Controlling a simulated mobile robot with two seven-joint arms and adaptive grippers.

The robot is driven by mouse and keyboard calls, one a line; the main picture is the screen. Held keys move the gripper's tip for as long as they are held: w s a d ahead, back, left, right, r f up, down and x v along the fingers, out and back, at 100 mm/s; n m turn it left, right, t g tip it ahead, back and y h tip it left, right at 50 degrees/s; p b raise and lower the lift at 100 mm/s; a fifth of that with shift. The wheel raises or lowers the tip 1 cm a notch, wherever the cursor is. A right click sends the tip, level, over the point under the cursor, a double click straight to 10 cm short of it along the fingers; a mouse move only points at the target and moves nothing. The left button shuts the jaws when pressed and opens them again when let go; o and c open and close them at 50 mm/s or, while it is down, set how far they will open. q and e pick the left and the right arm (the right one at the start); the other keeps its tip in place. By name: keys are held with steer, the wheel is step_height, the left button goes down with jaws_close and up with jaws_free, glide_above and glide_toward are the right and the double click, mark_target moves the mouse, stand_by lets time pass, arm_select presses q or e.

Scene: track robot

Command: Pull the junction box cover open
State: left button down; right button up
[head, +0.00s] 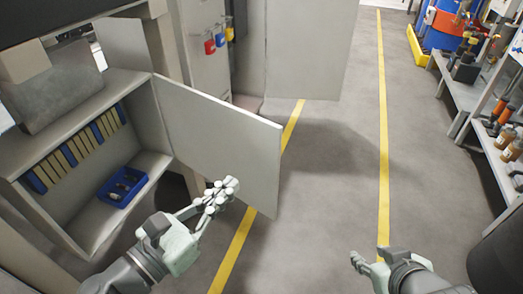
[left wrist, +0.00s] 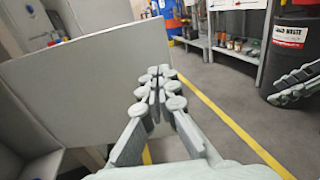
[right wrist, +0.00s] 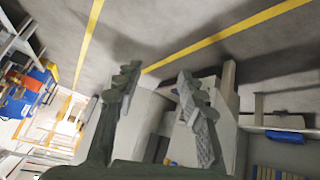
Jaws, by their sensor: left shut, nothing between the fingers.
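A flat grey cover (head: 222,150) stands swung out from the left side box (head: 150,110), whose inside is exposed. The cover also fills the left of the left wrist view (left wrist: 90,85). My left gripper (head: 218,194) is shut and empty at the cover's lower free edge. It overlaps the cover in the head view; I cannot tell whether they touch. Its fingers show close together in the left wrist view (left wrist: 160,88). My right gripper (head: 360,262) is low over the floor, away from the cover. Its fingers are apart with nothing between them in the right wrist view (right wrist: 157,88).
The box holds a row of blue and tan folders (head: 75,150) and a blue tray (head: 123,187). Another grey panel (head: 310,50) stands behind, near hanging padlocks (head: 220,40). A shelf with bottles (head: 475,110) lines the right. The grey floor between is clear.

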arm_select(q)
steer(key=p, duration=0.2)
glide_toward(271, 147)
steer(key=w, duration=0.1)
steer(key=x, duration=0.4)
steer(key=shift+w+d, duration=0.15)
steer(key=shift+d, duration=0.25)
steer(key=shift+w+d+f, duration=0.1)
steer(key=shift+w+d, duration=0.35)
steer(key=shift+w, duration=0.05)
arm_select(e)
steer(key=s+d+f+m+g+h, duration=0.1)
steer(key=s+d+f+g, duration=0.3)
steer(key=s, duration=0.3)
steer(key=shift+d+f+g+h, duration=0.2)
steer(key=shift+d+g+h, duration=0.15)
steer(key=shift+d, duration=0.55)
arm_select(q)
steer(key=shift+w, duration=0.1)
